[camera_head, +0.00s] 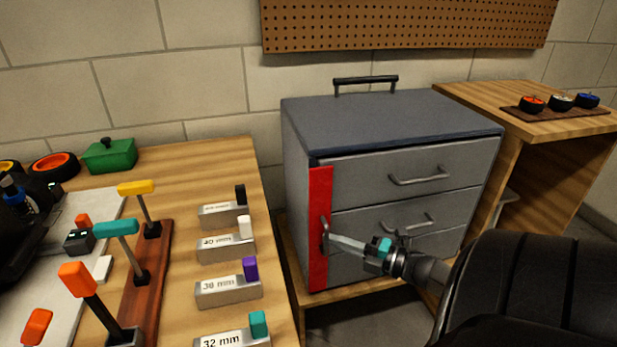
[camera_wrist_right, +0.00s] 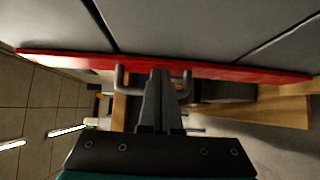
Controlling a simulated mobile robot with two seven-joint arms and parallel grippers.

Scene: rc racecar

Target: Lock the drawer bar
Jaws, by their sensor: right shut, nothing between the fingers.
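The red drawer bar (camera_head: 319,190) stands upright along the left front edge of a grey drawer cabinet (camera_head: 390,118). I cannot tell whether it lies flat against the drawer fronts. A small grey handle (camera_head: 324,227) sits on the bar's lower half. My right gripper (camera_head: 332,240) reaches in from the right, with its tips at this handle. In the right wrist view the shut fingers (camera_wrist_right: 158,78) lie between the handle's two ends, close to the red bar (camera_wrist_right: 235,71). Nothing shows between the fingers. My left gripper is out of view.
The drawers have bar handles (camera_head: 418,178) and look shut. A wooden bench (camera_head: 190,160) on the left holds a tool rack (camera_head: 150,265) and several metal gauge blocks (camera_head: 226,247). A wooden table (camera_head: 470,95) with small wheels stands at the right.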

